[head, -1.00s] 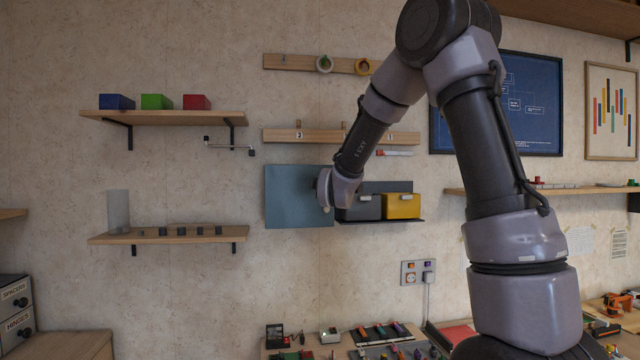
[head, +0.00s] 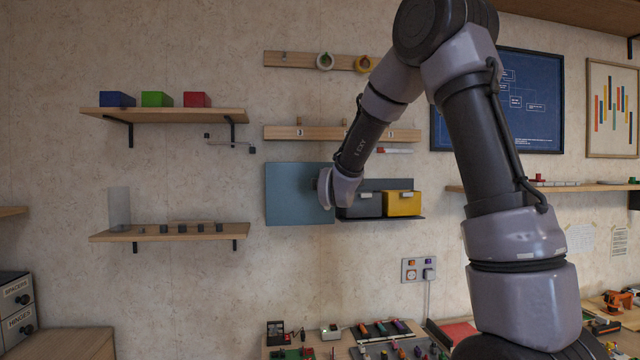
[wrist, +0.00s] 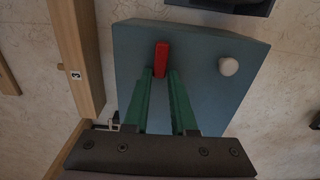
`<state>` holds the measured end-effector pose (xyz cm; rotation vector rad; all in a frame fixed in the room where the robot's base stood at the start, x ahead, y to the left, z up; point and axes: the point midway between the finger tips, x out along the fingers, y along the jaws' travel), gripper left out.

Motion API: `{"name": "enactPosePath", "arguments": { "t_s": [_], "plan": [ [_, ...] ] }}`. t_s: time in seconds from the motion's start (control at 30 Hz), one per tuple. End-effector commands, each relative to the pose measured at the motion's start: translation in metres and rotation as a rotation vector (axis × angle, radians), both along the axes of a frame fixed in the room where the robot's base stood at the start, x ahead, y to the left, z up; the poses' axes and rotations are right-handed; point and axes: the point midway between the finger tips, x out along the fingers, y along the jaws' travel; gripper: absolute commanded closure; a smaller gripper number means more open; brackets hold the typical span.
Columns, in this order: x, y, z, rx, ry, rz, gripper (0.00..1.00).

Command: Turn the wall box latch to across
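The wall box (head: 290,195) is a flat blue-grey box on the wall, left of the bins in the head view. In the wrist view, the box (wrist: 205,100) carries a red latch (wrist: 161,58) and a round white knob (wrist: 229,66). The latch lies nearly upright in that picture, roughly in line with the box's left edge. My gripper (wrist: 161,74) has its green fingertips close on both sides of the latch's near end, with no clear gap. In the head view my wrist covers the box's right edge, and the latch and fingers are hidden.
A dark bin (head: 360,206) and a yellow bin (head: 403,203) stand just right of the box. A wooden rail (head: 290,134) runs above it and shows at left in the wrist view (wrist: 78,50). A shelf (head: 170,233) is to its left.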

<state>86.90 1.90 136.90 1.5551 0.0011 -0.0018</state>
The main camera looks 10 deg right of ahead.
Motion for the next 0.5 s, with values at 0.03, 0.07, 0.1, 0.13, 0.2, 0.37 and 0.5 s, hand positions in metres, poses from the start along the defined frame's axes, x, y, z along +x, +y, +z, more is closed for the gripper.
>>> {"name": "enactPosePath", "arguments": {
  "t_s": [0.03,0.07,0.1,0.13,0.2,0.37,0.5],
  "plan": [
    [0.0,-0.001,-0.001,0.0,0.002,-0.001,0.53],
    [0.0,-0.001,-0.001,0.0,0.001,-0.001,0.5],
    [0.0,0.0,0.0,0.0,0.001,-0.001,0.5],
    [0.0,0.0,0.0,0.0,0.001,-0.001,0.5],
    [0.0,0.0,0.0,0.0,0.0,0.0,0.5],
    [-0.001,0.0,0.0,0.0,-0.001,0.0,0.5],
    [-0.012,0.001,0.002,0.0,-0.002,0.001,0.5]
  ]
}}
